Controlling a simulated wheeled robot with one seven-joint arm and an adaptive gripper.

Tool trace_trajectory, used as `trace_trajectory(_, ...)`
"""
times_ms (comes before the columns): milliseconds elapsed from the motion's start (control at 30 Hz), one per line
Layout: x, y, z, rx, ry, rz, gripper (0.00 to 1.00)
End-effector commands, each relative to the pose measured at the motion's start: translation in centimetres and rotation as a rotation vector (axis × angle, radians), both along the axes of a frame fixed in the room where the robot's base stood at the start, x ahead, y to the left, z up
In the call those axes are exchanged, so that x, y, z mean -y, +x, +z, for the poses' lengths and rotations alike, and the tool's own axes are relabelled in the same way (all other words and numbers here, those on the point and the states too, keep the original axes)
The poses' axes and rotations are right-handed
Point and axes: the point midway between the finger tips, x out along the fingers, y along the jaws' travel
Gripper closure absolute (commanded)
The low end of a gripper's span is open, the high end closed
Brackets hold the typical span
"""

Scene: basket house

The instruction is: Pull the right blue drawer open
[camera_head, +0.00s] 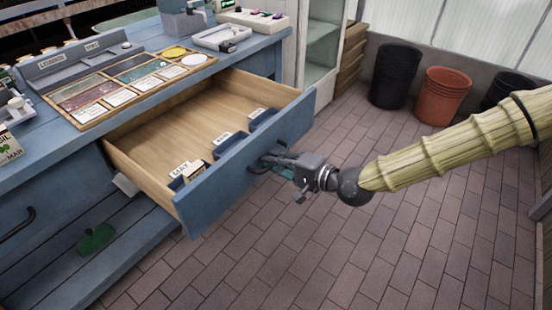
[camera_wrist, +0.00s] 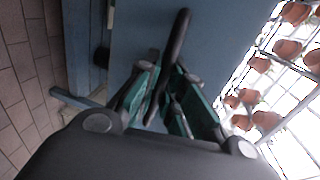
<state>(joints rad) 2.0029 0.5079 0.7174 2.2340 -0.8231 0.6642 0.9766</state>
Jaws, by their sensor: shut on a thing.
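The right blue drawer (camera_head: 232,168) stands pulled far out of the blue workbench (camera_head: 38,122) in the head view. Its wooden inside shows, with several small labelled holders along the front panel. My gripper (camera_head: 268,163) is at the middle of the drawer's front and is shut on the dark handle. In the wrist view the dark handle (camera_wrist: 170,62) runs between the two green-and-grey fingers (camera_wrist: 165,88). The drawer's blue front fills the middle of that view. The fingertips are partly hidden by the handle in the head view.
A left drawer with a dark handle (camera_head: 18,220) appears closed. A lower shelf (camera_head: 130,240) holds a green object (camera_head: 96,240). A sample board (camera_head: 130,82) lies on the bench top. Black and terracotta pots (camera_head: 440,95) stand at the back wall. The brick floor in front is clear.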

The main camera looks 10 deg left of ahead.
Motion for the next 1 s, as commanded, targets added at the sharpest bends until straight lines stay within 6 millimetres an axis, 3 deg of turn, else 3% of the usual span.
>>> trace_trajectory(133, 0.0, 0.0, 0.0, 0.000, -0.001, 0.000, 1.00)
trace_trajectory(167, 0.0, 0.0, 0.0, 0.000, -0.001, 0.000, 0.87)
trace_trajectory(267, 0.1, 0.0, 0.0, 0.000, -0.001, -0.001, 0.69)
trace_trajectory(667, 0.3, -0.1, 0.0, -0.001, 0.000, -0.002, 0.69)
trace_trajectory(1000, 3.3, -1.5, 0.7, 0.000, 0.001, -0.003, 0.69)
